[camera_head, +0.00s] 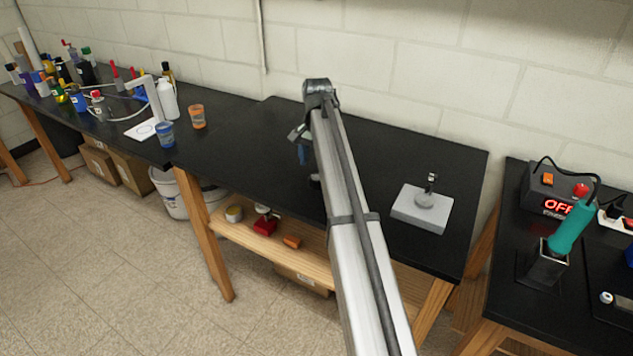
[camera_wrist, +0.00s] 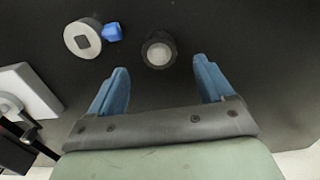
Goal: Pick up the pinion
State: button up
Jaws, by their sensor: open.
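In the wrist view, a small round part with a dark ring-like rim and a pale grey top, which looks like the pinion (camera_wrist: 158,50), lies on the black table top. My gripper (camera_wrist: 160,75) is open and empty, with its two blue fingers spread. The round part shows between and just beyond the fingertips, apart from both. I cannot make out teeth on it. In the head view my arm hides most of the gripper and this part; only a bit of blue finger (camera_head: 305,154) shows.
A pale disc with a dark square centre (camera_wrist: 82,40) lies to the left, touching or close to a blue piece (camera_wrist: 113,32). A light grey block (camera_head: 419,214) with a fixture on it stands on the table's right. Cups and bottles stand far left.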

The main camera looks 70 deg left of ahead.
aim_at(317, 176)
jog(key=shift+s+d+f, duration=0.1)
jog(key=shift+f, duration=1.25)
jog(key=shift+s+d+f, duration=0.1)
jog(key=shift+f, duration=1.25)
jog(key=shift+c, duration=0.3)
jog(key=c, duration=1.1)
